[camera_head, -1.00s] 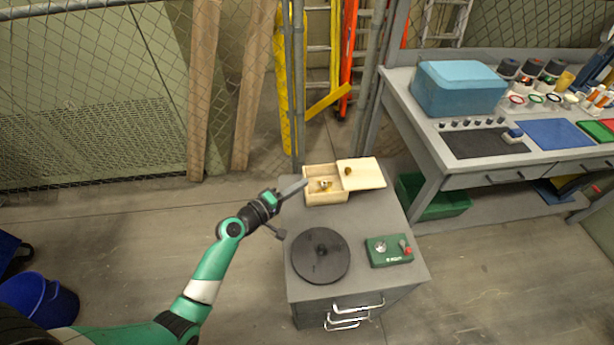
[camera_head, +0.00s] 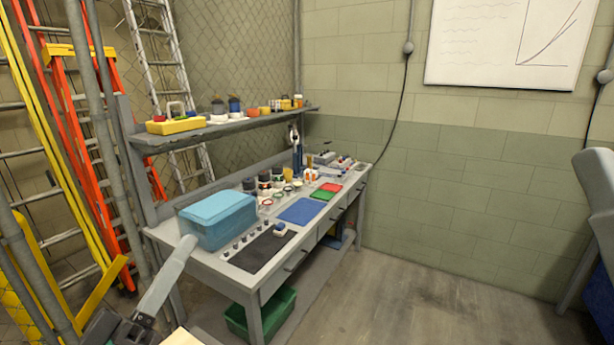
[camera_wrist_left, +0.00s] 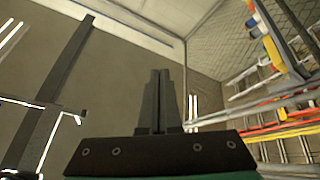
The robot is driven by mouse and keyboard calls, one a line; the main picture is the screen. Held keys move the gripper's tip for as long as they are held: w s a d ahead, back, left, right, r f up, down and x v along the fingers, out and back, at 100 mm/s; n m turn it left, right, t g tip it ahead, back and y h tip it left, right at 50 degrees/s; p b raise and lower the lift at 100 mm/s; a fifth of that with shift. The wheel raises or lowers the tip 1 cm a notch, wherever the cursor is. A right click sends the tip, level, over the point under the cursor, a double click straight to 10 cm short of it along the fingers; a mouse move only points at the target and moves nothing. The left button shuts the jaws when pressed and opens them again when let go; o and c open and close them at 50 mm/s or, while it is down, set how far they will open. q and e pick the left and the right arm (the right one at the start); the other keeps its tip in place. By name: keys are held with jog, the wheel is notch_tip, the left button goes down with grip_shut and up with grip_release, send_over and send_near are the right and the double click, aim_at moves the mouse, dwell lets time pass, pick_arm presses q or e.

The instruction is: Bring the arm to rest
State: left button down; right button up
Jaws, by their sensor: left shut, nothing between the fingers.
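My left gripper (camera_head: 184,246) is in the lower left of the head view, with its long grey fingers together and pointing up and to the right. They overlap the front of the workbench in the picture, near the blue box (camera_head: 217,222); I cannot tell the depth between them. In the left wrist view the same gripper (camera_wrist_left: 160,72) has its fingers side by side, shut and empty, against a plain wall. Most of the left arm is out of the head view. My right gripper is not in view.
The grey workbench (camera_head: 205,265) carries a dark mat (camera_head: 262,252), a blue mat (camera_head: 300,211) and several small items. A green bin (camera_head: 262,315) sits beneath it. Ladders (camera_head: 78,140) and posts stand at left. The floor at right (camera_head: 410,290) is clear.

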pick_arm(q)
jog(key=s+d+r+m+t+h, duration=0.1)
jog(key=s+d+r+m, duration=0.1)
jog(key=s+r, duration=0.3)
jog(key=s+d+r+m+t+h, duration=0.1)
jog(key=s+d+r+m, duration=0.1)
jog(key=r, duration=0.5)
jog(key=s+a+r+t+y, duration=0.3)
jog(key=s+a+r+y, duration=0.15)
jog(key=s+y, duration=0.25)
notch_tip(320, 180, up, 38)
jog(key=w+p, duration=0.1)
jog(key=p, duration=3.7)
jog(key=shift+w+f+m+p, duration=0.2)
jog(key=shift+m+p, duration=0.1)
jog(key=shift+m, duration=0.1)
jog(key=shift+f, duration=0.1)
